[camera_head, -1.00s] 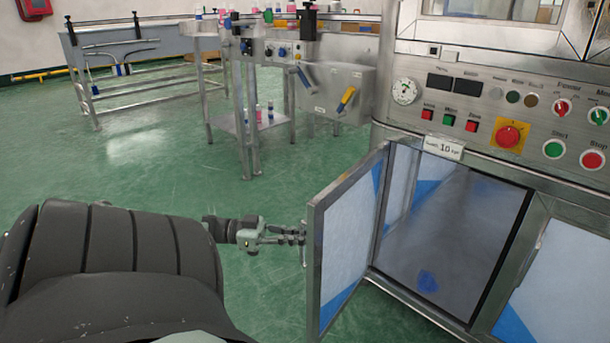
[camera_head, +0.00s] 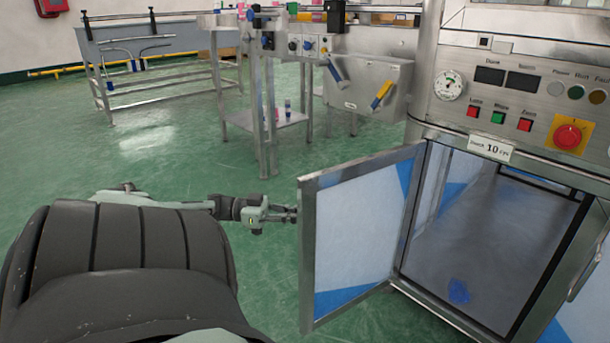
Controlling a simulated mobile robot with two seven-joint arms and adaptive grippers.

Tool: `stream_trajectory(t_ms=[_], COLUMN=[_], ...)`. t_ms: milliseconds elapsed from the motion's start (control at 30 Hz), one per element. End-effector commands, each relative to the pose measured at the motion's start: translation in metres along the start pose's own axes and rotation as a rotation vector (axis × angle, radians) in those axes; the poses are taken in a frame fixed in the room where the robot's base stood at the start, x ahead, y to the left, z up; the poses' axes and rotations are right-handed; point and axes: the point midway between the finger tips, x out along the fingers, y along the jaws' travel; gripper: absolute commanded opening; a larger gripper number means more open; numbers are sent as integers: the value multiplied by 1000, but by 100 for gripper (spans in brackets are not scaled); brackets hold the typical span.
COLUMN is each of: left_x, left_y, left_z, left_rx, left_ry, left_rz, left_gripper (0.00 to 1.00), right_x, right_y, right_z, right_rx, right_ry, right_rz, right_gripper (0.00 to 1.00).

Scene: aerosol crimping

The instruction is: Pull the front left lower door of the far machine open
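The front left lower door (camera_head: 358,239) of the steel machine stands open, swung out to the left from its hinge side. It is a metal frame around a pale panel with blue corners. The opening (camera_head: 480,235) behind it shows a dim grey inside with a small blue patch on its floor. My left gripper (camera_head: 291,215) is at the left, free edge of the door, with its fingertips touching or just behind that edge. The tips are small and partly hidden, so I cannot tell whether they are open or shut. My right gripper is not in view.
The machine's panel (camera_head: 535,95) with buttons, a gauge and a red knob is above the opening. Another lower door (camera_head: 585,310) is at the right edge. A steel bench (camera_head: 150,60) and a conveyor frame stand behind. Green floor (camera_head: 150,160) is clear to the left.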

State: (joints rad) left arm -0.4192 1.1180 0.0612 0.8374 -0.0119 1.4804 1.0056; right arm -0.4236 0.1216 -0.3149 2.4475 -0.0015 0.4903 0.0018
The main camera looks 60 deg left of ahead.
Motion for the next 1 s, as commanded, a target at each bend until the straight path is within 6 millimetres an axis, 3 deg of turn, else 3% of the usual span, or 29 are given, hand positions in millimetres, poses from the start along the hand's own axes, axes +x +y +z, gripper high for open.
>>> stream_trajectory(t_ms=[400,433,600,867,1000], left_x=[0,0,0,0,-11], left_y=[-2,-2,-2,-1,-2], left_z=[0,0,0,0,0], left_rx=[-1,-1,0,0,0], left_ry=[-2,-2,-1,-1,-2], left_rz=[-2,-2,-1,-1,-2], left_gripper=[0,12,32,32,32], right_x=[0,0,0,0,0], right_y=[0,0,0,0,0], right_z=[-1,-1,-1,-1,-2], right_rx=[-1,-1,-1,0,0], right_ry=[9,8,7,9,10], right_rz=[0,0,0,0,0], right_gripper=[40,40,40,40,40])
